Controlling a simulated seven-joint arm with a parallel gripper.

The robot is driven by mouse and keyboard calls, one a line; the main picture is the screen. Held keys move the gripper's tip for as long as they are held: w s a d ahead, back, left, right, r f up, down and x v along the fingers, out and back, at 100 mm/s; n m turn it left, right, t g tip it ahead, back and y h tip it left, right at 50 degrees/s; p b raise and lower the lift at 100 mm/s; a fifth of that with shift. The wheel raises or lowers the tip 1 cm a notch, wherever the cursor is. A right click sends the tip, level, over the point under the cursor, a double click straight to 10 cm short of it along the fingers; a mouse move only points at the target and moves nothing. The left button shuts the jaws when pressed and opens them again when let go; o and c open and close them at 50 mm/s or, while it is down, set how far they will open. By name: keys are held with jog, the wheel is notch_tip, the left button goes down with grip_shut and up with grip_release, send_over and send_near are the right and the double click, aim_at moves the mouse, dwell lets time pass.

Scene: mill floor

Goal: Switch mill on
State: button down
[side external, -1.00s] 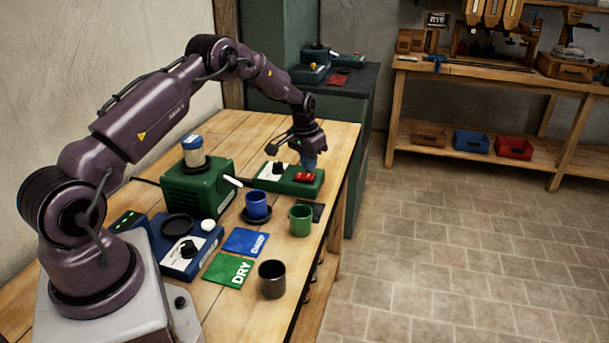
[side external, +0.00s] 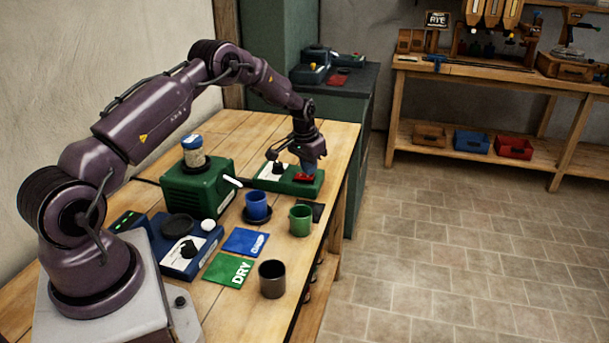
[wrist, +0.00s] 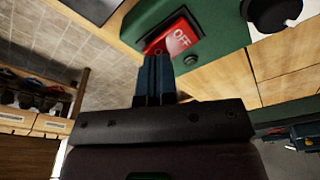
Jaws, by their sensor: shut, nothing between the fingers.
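A green control box (side external: 270,184) lies on the wooden bench, with a red rocker switch (side external: 304,177) at its right end. The rocker, marked OFF, shows close up in the wrist view (wrist: 174,38); the end nearest my fingers is partly hidden by them. My gripper (side external: 307,171) points down over the rocker. Its blue fingers are shut and empty, with the tips (wrist: 158,58) at the rocker's near end, seemingly touching it. A green machine (side external: 200,188) with a jar of grain on top stands to the left.
A blue cup (side external: 257,204) on a dark saucer, a green cup (side external: 300,221) and a dark cup (side external: 272,279) stand in front. A blue scale-like device (side external: 188,252) and DAMP and DRY cards (side external: 229,270) lie nearer my base.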

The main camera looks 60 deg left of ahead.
jog(key=shift+f, duration=0.5)
jog(key=shift+r, duration=3.5)
